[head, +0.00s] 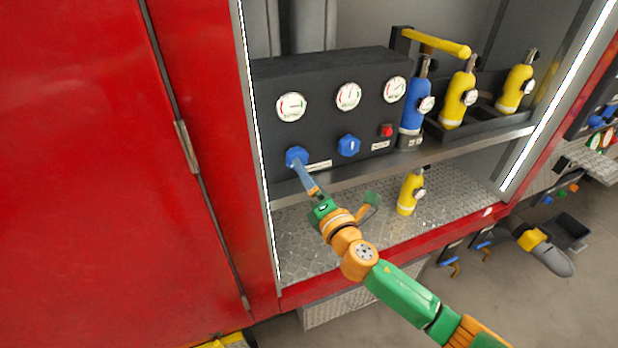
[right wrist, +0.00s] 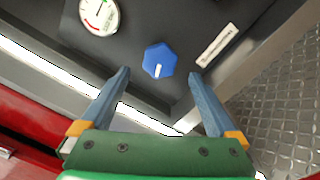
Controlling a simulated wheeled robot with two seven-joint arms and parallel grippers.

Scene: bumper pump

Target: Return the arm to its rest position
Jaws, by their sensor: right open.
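My right gripper (head: 303,174) is at the black control panel (head: 270,120), in front of its left blue knob (head: 296,156). In the right wrist view the two fingers of the gripper (right wrist: 160,75) stand wide apart with nothing held between them. The blue knob (right wrist: 158,60) shows just beyond and between the fingertips, with a gap on each side. Its white mark points down in that view. My right arm (head: 400,290) stretches from the lower right into the compartment. My left gripper is not in view.
The panel also bears another blue knob (head: 348,145), a red button (head: 386,130) and gauges (head: 291,106). A blue bottle (head: 413,105) and yellow bottles (head: 458,95) stand on the right. A yellow bottle (head: 408,195) stands below. A red door (head: 80,170) bounds the left.

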